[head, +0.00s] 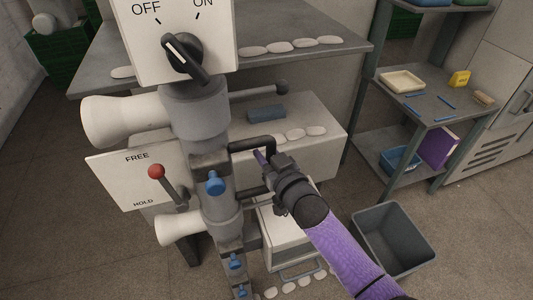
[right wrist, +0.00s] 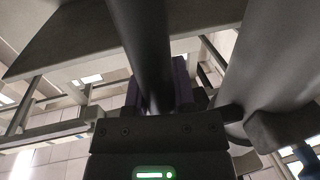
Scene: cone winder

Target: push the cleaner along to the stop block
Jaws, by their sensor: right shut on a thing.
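A grey upright body (head: 213,160) with a blue knob (head: 215,183) carries a black U-shaped handle (head: 250,145) on its right side; I take this to be the cleaner, though no label confirms it. My right gripper (head: 266,163) is shut on the handle's outer bar. In the right wrist view the dark bar (right wrist: 138,45) runs between the purple fingers (right wrist: 158,95). I cannot pick out the stop block for certain; a small blue-grey block (head: 266,113) lies on the pale machine top. My left gripper is not in view.
A white OFF/ON switch box (head: 180,20) and a FREE/HOLD panel (head: 125,172) with a red-knobbed lever (head: 157,172) stand at left. White cones (head: 120,120) stick out left. A grey bin (head: 392,240) stands at lower right, below a shelf unit (head: 425,95).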

